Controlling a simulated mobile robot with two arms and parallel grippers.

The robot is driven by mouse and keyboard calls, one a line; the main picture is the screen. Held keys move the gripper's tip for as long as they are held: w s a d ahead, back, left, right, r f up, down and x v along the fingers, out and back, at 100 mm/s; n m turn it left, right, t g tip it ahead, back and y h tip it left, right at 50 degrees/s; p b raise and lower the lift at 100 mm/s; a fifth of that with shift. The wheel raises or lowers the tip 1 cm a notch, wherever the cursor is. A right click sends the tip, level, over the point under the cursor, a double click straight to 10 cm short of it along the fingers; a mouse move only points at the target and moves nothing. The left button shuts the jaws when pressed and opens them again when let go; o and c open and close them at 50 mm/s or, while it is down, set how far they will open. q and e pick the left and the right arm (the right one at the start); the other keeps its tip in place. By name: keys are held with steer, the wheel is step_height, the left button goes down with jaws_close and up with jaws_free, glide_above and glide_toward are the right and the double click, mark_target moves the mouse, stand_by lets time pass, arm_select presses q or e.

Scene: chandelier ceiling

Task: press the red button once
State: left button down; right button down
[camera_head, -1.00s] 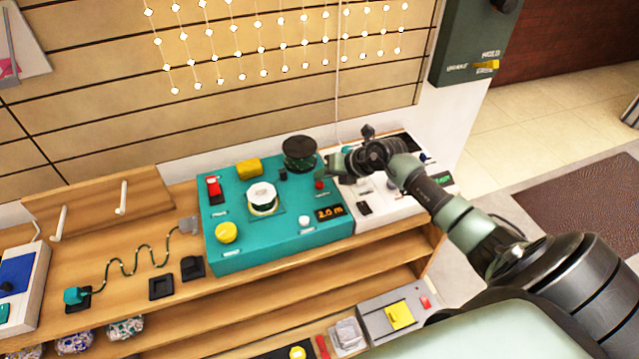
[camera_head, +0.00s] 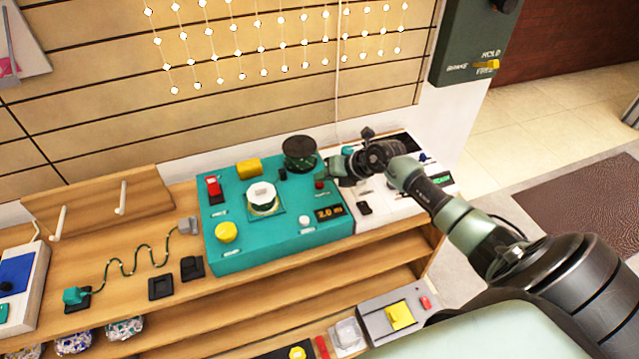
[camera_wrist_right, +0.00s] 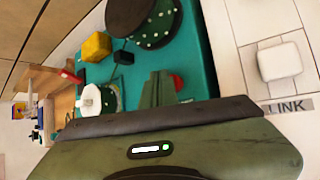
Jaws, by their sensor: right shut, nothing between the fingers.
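The small red button (camera_head: 319,184) sits on the right part of the teal panel's top, above the orange "2.0" display (camera_head: 328,213). My right gripper (camera_head: 331,169) is shut and empty, with its fingers by the panel's right edge close to the red button. In the right wrist view the shut fingertips (camera_wrist_right: 158,88) point at the teal surface, and the red button (camera_wrist_right: 178,82) shows just right of them, partly hidden. I cannot tell whether they touch. My left gripper is not in view.
The teal panel (camera_head: 285,243) also carries a red rocker switch (camera_head: 213,187), a yellow knob (camera_head: 226,232), a yellow block (camera_head: 248,168), a white-topped spool (camera_head: 262,196) and a dark spool (camera_head: 299,153). A white panel (camera_head: 385,209) adjoins it on the right, under my right arm.

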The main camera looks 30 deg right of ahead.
mark_target(323, 185)
steer(key=shift+f, duration=0.55)
stand_by(0.6)
steer(key=shift+r+p, duration=0.75)
steer(key=shift+r, duration=0.2)
step_height(323, 185, up, 5)
steer(key=p, duration=0.5)
steer(key=shift+r, duration=0.1)
stand_by(0.5)
